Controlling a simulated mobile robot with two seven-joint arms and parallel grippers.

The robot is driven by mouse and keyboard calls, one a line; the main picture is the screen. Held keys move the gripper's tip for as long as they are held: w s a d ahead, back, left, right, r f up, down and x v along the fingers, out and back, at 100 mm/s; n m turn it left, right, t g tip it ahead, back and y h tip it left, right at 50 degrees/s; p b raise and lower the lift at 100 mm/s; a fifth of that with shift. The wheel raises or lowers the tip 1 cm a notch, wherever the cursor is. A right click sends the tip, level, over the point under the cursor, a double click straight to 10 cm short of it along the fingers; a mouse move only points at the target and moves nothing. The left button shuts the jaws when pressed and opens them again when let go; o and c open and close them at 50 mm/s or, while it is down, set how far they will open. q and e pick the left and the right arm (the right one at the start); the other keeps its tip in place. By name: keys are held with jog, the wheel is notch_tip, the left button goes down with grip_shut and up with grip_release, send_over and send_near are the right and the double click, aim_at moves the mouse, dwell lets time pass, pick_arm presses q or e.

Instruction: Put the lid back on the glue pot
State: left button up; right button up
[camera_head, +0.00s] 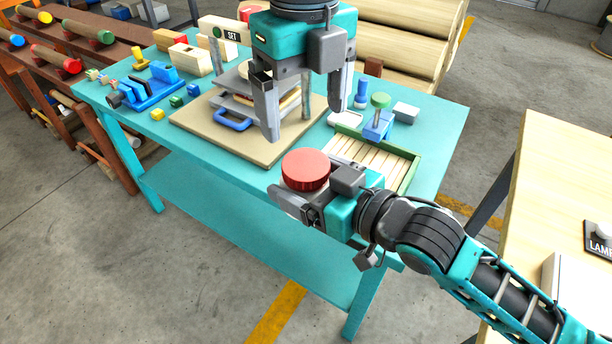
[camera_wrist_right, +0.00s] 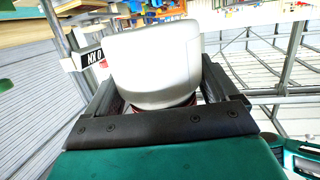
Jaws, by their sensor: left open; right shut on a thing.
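My right gripper (camera_head: 298,208) is shut on the glue pot, with the pot's red round top (camera_head: 305,168), which looks like its lid, just above the fingers. In the right wrist view the pot's white body (camera_wrist_right: 155,65) stands between the two fingers, with a red edge against it. I cannot tell whether the lid is fully seated. In the head view the white body is hidden. My left gripper (camera_head: 303,122) is open and empty, pointing down above and slightly behind the red top, apart from it in the picture.
The teal table (camera_head: 440,118) lies behind and below the pot. A pale wooden table (camera_head: 560,150) stands at the right.

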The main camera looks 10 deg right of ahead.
aim_at(307, 164)
pick_arm(q)
jog(key=shift+f, duration=4)
jog(key=c, duration=1.1)
jog(key=m, duration=0.4)
jog(key=shift+m, duration=0.3)
jog(key=m, duration=0.3)
jog(key=o, duration=1.2)
jog(key=shift+d, duration=0.1)
jog(key=shift+o, duration=0.2)
